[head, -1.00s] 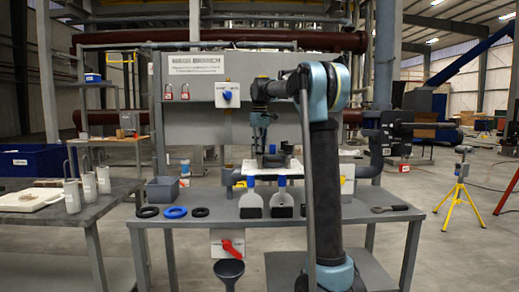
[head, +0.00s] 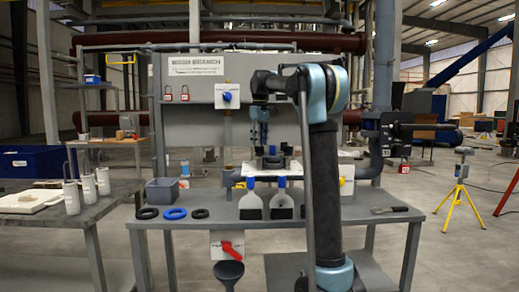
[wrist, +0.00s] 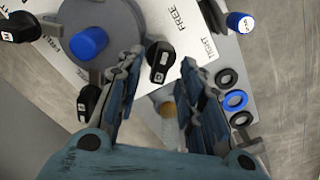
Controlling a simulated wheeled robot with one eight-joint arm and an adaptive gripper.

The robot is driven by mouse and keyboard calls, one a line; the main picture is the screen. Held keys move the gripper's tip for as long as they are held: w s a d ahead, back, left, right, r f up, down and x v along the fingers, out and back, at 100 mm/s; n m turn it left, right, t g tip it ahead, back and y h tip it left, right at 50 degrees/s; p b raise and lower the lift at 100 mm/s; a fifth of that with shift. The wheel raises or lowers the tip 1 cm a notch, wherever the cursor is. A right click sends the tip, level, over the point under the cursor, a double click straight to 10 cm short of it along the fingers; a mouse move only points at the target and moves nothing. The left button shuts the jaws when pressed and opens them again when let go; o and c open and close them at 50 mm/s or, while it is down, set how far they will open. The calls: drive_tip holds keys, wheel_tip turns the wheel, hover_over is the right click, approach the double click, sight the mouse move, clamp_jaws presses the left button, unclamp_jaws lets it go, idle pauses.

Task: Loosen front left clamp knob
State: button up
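My gripper (wrist: 158,68) is open, its two blue-grey fingers apart and empty in the wrist view. A black clamp knob (wrist: 159,72) with a white mark shows in the gap near the fingertips; I see no contact. A white plate (wrist: 178,42) lettered FREE and TIGHT lies around it. Two other black knobs show, one at the upper left (wrist: 18,28) and one beside the left finger (wrist: 88,103). A round grey lid (wrist: 120,20) carries a blue cap (wrist: 88,43). In the head view my gripper (head: 260,146) hangs over the fixture; the individual knobs are unclear there.
Black and blue rings (head: 174,213) lie at the left of the grey table (head: 330,221). A grey bin (head: 162,190) stands behind them. Two blue-topped pieces (head: 251,204) stand at the table's front. A panel with a blue valve handle (head: 228,96) rises behind.

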wheel_tip(320, 180, up, 8)
drive_tip(key=shift+r, duration=0.25)
drive_tip(key=shift+w, duration=0.1)
drive_tip(key=s+d+f+m, duration=0.1)
drive_tip(key=s+d+f, duration=0.2)
drive_tip(key=s+f, duration=0.35)
drive_tip(key=s+d+f+m+t, duration=0.1)
drive_tip(key=s+d+f+m, duration=0.15)
drive_tip(key=s, duration=0.65)
drive_tip(key=s+d+f+m, duration=0.1)
drive_tip(key=s+d+f, duration=0.3)
drive_tip(key=s+f, duration=0.25)
drive_tip(key=s+d+f+m, duration=0.2)
drive_tip(key=s+f, duration=0.9)
drive_tip(key=f, duration=0.3)
drive_tip(key=s+d+f+m+t, duration=0.1)
drive_tip(key=s+d+f+m, duration=0.1)
drive_tip(key=s+f, duration=1)
wheel_tip(320, 180, down, 3)
drive_tip(key=shift+s+r, duration=0.1)
drive_tip(key=shift+s, duration=0.15)
drive_tip(key=shift+m, duration=0.25)
drive_tip(key=shift+w+f, duration=0.2)
drive_tip(key=shift+w, duration=0.25)
